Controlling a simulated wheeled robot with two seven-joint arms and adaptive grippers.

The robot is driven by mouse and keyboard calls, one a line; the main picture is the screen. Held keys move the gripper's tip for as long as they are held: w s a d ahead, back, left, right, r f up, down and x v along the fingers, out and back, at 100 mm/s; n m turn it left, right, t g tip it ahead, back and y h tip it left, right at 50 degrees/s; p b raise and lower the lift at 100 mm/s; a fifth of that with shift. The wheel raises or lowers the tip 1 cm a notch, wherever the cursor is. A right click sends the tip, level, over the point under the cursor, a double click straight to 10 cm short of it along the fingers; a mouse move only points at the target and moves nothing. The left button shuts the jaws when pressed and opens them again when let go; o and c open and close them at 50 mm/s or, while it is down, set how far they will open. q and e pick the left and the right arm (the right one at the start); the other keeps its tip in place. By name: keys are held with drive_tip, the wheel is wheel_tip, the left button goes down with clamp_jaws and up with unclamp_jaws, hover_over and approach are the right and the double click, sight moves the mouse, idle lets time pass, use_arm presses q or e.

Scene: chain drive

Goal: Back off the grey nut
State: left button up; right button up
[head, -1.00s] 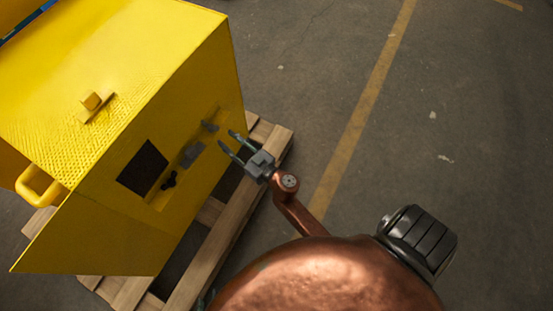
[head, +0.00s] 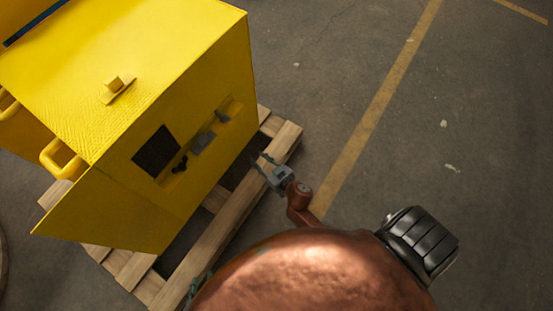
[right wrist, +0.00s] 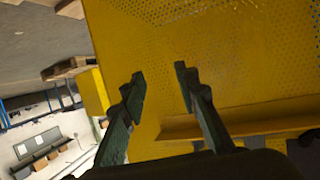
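A yellow machine housing (head: 200,85) stands on a pallet. In its side is an opening with a small grey block (head: 203,143), another grey part (head: 222,117) and dark round parts (head: 181,164); I cannot tell which, if any, is the grey nut. My right gripper (head: 261,159) is to the right of that side, apart from it. In the right wrist view its two fingers (right wrist: 160,78) are spread with nothing between them, before a perforated yellow panel (right wrist: 260,60). Only a small greenish piece of my left gripper (head: 197,291) shows at the bottom, mostly hidden by my copper-coloured body.
The wooden pallet (head: 215,248) sticks out below and right of the housing. A yellow handle (head: 62,158) juts from the housing's left and a small yellow block (head: 115,86) sits on top.

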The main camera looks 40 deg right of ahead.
drive_tip(key=s+d+f+g+p, duration=0.1)
drive_tip(key=s+d+f+g, duration=0.1)
drive_tip(key=s+f, duration=0.6)
wheel_tip(320, 180, down, 2)
drive_tip(key=shift+s+d+f+g+h+p, duration=0.15)
drive_tip(key=shift+f+g+h+p, duration=0.15)
drive_tip(key=shift+g+p, duration=0.1)
